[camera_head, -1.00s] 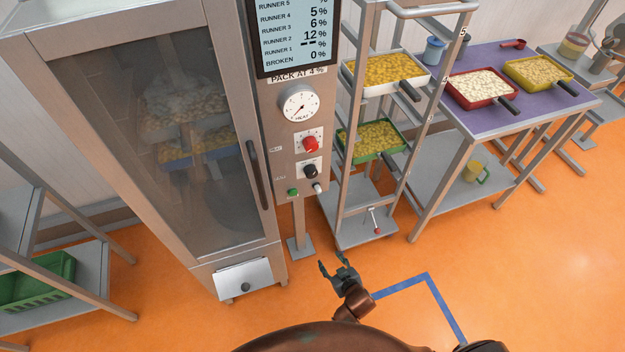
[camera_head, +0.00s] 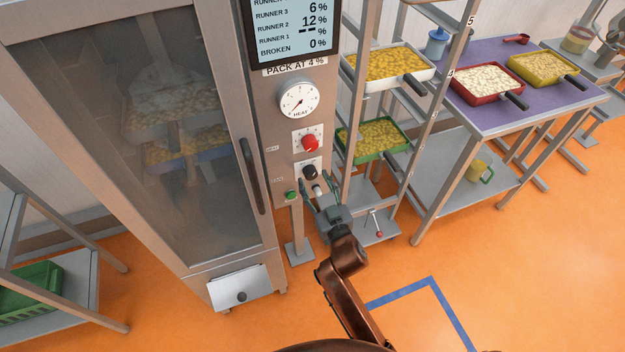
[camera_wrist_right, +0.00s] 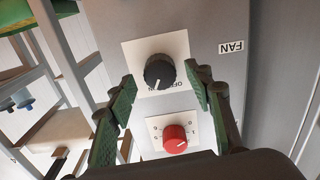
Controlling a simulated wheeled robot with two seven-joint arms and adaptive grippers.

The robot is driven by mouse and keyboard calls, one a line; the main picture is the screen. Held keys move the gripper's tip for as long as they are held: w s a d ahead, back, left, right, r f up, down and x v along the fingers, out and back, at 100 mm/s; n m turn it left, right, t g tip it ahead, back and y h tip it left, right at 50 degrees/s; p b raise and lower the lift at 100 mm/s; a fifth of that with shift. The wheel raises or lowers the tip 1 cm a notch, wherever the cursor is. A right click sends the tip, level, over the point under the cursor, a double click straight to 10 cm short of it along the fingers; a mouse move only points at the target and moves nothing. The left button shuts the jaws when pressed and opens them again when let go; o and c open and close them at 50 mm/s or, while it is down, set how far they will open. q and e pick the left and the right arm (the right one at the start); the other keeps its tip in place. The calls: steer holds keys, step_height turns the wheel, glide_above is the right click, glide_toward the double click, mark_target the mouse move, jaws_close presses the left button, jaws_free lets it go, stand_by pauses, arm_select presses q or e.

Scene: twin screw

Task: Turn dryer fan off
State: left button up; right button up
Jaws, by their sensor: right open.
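The dryer's control panel (camera_head: 275,110) has a black fan knob (camera_head: 310,171) below a red knob (camera_head: 310,142). In the right wrist view, which is upside down, the black knob (camera_wrist_right: 160,72) sits on a white plate beside a FAN label (camera_wrist_right: 231,47). Its white pointer mark points toward the lower left there; the OFF/ON print is partly covered by the knob. My right gripper (camera_head: 318,188) is open in front of the panel, just below the black knob. In the wrist view its fingers (camera_wrist_right: 161,80) flank the knob with gaps on both sides. My left gripper is not in view.
The dryer door handle (camera_head: 253,176) is left of the panel. A rack with a green tray (camera_head: 374,140) stands close on the right.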

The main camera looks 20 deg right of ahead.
steer(key=shift+w, duration=0.6)
steer(key=c, duration=1.2)
